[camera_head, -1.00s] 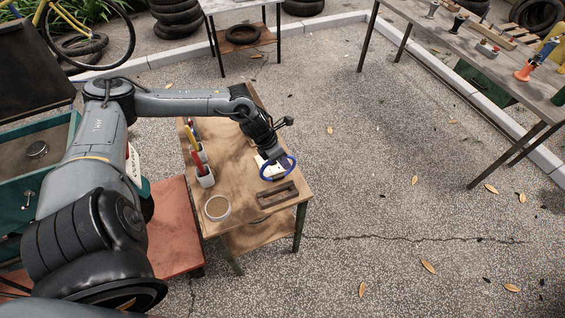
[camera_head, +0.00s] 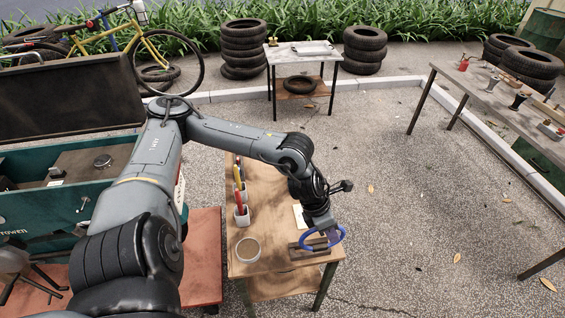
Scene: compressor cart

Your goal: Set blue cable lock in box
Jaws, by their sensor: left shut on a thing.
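The blue cable lock (camera_head: 305,245) is a blue ring, gripped by my left gripper (camera_head: 324,231). The gripper is shut on it, pointing down over the right front part of the wooden table (camera_head: 270,262). The ring overlaps a dark wooden block on that table; I cannot tell how high it is above it. A teal open box (camera_head: 30,211) with a raised dark lid (camera_head: 70,98) stands at the left, partly hidden by my left arm. My right gripper is out of view.
The wooden table also holds a round pale container (camera_head: 247,250), white cups with colored tools (camera_head: 241,215) and a white paper. A reddish platform (camera_head: 206,260) lies between the box and table. Tires, a yellow bicycle and another small table stand behind.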

